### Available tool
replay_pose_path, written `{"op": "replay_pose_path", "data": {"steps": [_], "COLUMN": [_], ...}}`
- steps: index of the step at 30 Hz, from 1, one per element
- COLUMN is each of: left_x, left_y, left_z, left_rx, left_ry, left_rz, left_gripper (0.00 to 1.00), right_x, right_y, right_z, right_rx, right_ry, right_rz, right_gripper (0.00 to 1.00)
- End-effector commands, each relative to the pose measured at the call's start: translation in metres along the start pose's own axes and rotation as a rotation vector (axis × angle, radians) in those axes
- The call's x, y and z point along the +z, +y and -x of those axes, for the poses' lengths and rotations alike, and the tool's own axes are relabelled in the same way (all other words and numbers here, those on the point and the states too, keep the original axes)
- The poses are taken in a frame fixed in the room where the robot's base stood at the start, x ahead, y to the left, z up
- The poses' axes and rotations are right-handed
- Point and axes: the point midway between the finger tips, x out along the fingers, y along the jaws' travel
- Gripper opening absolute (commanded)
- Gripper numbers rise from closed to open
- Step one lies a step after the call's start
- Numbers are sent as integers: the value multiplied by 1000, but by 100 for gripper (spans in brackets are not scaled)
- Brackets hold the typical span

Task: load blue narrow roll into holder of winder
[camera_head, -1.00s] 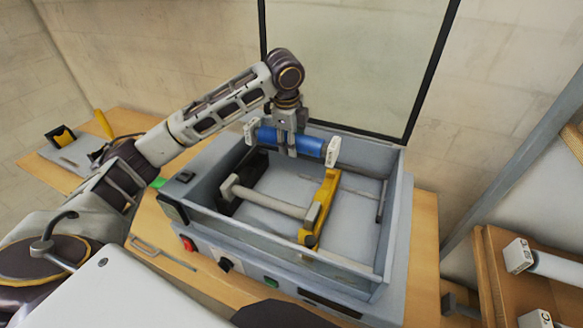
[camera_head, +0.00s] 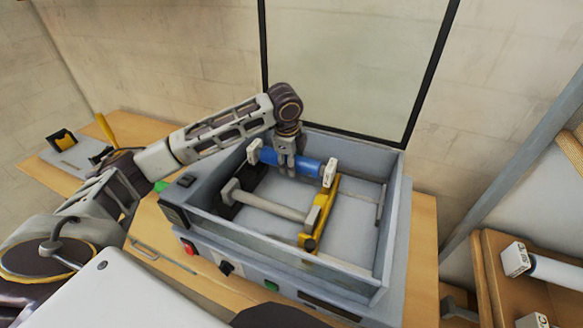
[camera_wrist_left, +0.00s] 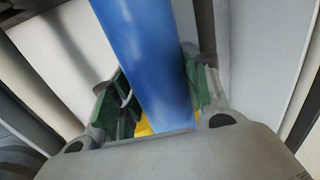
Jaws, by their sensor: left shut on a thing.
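The blue narrow roll (camera_head: 308,167) has a white block at each end and lies level across the back part of the winder (camera_head: 392,250), inside its open frame. My left gripper (camera_head: 287,170) points down from above and is shut on the roll near its middle. In the left wrist view the blue roll (camera_wrist_left: 148,60) runs between the green-padded fingers (camera_wrist_left: 160,95). A black holder (camera_head: 246,190) and a yellow holder (camera_head: 318,215) stand below the roll. I cannot tell whether the roll's ends touch them. My right gripper is not in view.
A bare grey roller (camera_head: 268,206) spans the winder in front of the blue roll. The winder's walls rise around it. White rolls (camera_head: 552,268) lie on a wooden rack at the right. A glass panel (camera_head: 350,60) stands behind.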

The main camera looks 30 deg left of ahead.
Motion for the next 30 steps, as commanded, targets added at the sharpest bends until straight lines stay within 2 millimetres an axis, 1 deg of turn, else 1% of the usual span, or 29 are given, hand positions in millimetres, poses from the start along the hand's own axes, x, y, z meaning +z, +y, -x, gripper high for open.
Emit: {"op": "replay_pose_path", "data": {"steps": [3, 8, 18, 30], "left_x": [0, 0, 0, 0], "left_y": [2, 4, 4, 6], "left_z": [-12, -22, -24, -31], "left_rx": [1, -1, -1, 0], "left_ry": [-1, 0, 0, -1], "left_rz": [0, 0, 0, 0], "left_gripper": [7, 7, 7, 7], "right_x": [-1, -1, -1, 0], "right_y": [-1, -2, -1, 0], "right_z": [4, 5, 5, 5], "right_rx": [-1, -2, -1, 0], "right_ry": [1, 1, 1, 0], "right_rz": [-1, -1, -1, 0], "right_gripper": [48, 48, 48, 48]}}
